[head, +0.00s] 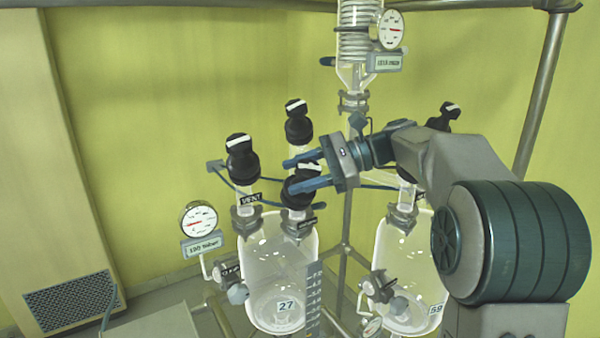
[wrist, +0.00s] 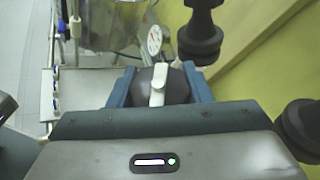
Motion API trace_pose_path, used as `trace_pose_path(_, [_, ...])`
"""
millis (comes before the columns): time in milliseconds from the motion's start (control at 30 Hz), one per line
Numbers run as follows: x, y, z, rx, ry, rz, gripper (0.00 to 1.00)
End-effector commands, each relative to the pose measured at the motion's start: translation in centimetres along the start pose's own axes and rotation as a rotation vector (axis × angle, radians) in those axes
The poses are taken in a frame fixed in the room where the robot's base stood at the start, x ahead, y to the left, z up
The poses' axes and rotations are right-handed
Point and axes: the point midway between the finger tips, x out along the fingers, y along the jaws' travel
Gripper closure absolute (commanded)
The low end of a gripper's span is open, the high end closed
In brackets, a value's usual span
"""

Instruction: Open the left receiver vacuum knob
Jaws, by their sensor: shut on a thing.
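The left receiver (head: 262,265) is a clear glass vessel with a "27" tag. Several black knobs with white bars stand above it. My gripper (head: 289,175) has its two blue fingers on either side of the front black knob (head: 301,196), whose label is too small to read. In the wrist view this knob (wrist: 177,88) sits between the fingers, touching or nearly touching both, with its white bar (wrist: 158,84) pointing roughly along the picture's vertical. My gripper is shut on it. The fingers and wrist hide part of the knob in the head view.
A knob labelled VENT (head: 241,160) stands close left, and another tall knob (head: 298,122) just behind. A gauge (head: 198,219) is at left. The right receiver (head: 405,265) is partly behind my arm. A glass coil condenser (head: 357,40) hangs above.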

Motion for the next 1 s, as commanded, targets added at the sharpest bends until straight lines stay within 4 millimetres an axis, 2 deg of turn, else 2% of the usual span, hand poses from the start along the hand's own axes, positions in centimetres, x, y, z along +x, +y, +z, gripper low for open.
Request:
trace_pose_path(100, [0.0,0.0,0.0,-0.001,0.001,0.0,0.78])
trace_pose_path(133, [0.0,0.0,0.0,-0.001,0.001,-0.001,0.5])
trace_pose_path(200, [0.0,0.0,0.0,-0.001,0.001,-0.001,0.33])
trace_pose_path(567, [-0.1,-0.2,0.3,-0.002,0.001,-0.001,0.33])
trace_pose_path(667, [-0.4,-0.7,1.1,-0.004,0.001,-0.001,0.33])
trace_pose_path(833, [-1.4,-2.1,3.5,-0.007,0.003,-0.003,0.33])
trace_pose_path(1000, [-5.8,-1.4,4.8,-0.002,0.005,-0.007,0.33])
